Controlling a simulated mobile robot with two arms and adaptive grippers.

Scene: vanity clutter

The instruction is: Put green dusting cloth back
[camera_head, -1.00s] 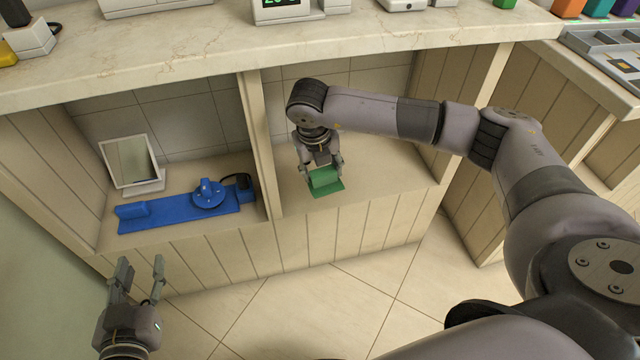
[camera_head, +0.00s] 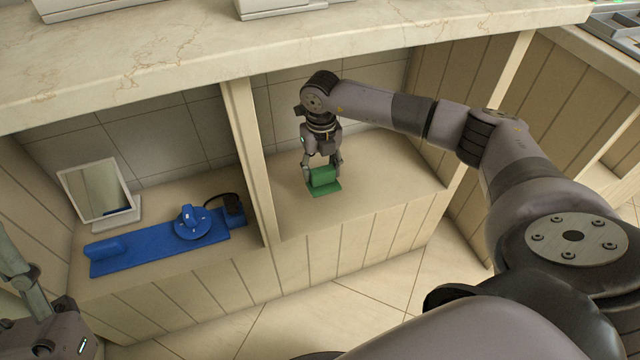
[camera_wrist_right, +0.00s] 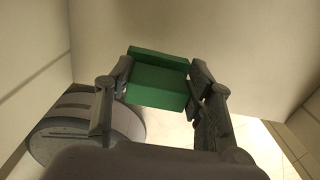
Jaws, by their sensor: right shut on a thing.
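The green dusting cloth (camera_head: 323,181) is a small folded-looking green block with a flat lower part. It is low in the right-hand shelf compartment, close to the shelf floor; I cannot tell whether it touches. My right gripper (camera_head: 322,168) points down and is shut on the cloth. In the right wrist view the cloth (camera_wrist_right: 158,80) sits between the two fingers. My left gripper (camera_head: 18,270) is at the lower left edge, partly cut off, away from the cloth. Whether its jaws are apart does not show.
A wooden divider (camera_head: 247,160) separates the compartments. The left one holds a mirror (camera_head: 98,190) and a blue tray-like piece (camera_head: 165,246) with a blue dial part. The marble counter (camera_head: 290,45) overhangs above. The right compartment floor (camera_head: 385,170) is bare around the cloth.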

